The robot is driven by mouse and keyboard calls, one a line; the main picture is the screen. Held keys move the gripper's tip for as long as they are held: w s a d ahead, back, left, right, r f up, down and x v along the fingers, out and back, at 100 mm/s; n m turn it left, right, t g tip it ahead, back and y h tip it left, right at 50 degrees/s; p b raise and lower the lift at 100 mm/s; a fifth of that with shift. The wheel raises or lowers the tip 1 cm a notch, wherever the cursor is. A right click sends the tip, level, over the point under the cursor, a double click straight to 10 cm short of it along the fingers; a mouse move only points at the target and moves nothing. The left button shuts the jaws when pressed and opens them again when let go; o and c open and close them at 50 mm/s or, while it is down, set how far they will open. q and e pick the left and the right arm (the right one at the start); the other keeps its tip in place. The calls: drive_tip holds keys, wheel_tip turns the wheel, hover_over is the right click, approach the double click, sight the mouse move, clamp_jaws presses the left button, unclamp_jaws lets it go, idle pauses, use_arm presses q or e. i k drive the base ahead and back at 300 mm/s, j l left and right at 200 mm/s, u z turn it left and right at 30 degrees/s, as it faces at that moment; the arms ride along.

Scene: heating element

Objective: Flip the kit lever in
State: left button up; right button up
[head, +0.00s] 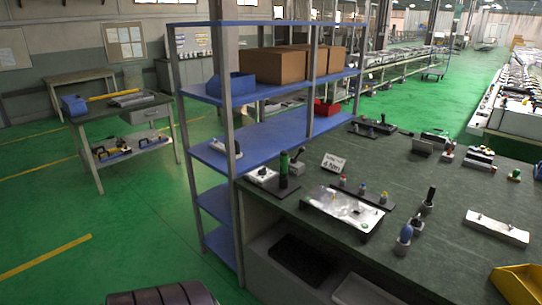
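I cannot tell which part is the kit lever. A silver-white unit (344,209) with small fittings on top lies on the dark green workbench (460,182), near its front left. At the bench's left corner is a white block (262,175), with an upright green and black handle (284,170) beside it. A grey device with a dark top (225,149) sits on the blue shelf's left end. Upright handled pieces (428,200) and a blue-knobbed piece (405,235) stand right of the silver unit. Neither gripper shows in the head view.
A blue shelf rack (270,136) with brown boxes (272,65), a blue bin (232,87) and a red bin (327,107) adjoins the bench. A yellow bin (518,284) is at bottom right. Green floor (110,235) is open at left, before a small side table (118,107).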

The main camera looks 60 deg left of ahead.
sight(301, 149)
drive_tip(key=u, duration=1.7)
drive_tip(key=i+j+z, duration=0.1)
drive_tip(key=i, duration=0.35)
drive_tip(key=i+j+z, duration=0.1)
drive_tip(key=i+j, duration=0.2)
drive_tip(key=i, duration=0.15)
drive_tip(key=i+j+z, duration=0.1)
drive_tip(key=i+j, duration=0.15)
drive_tip(key=i, duration=0.2)
drive_tip(key=i+j+z, duration=0.1)
drive_tip(key=i+j, duration=0.2)
drive_tip(key=i, duration=0.15)
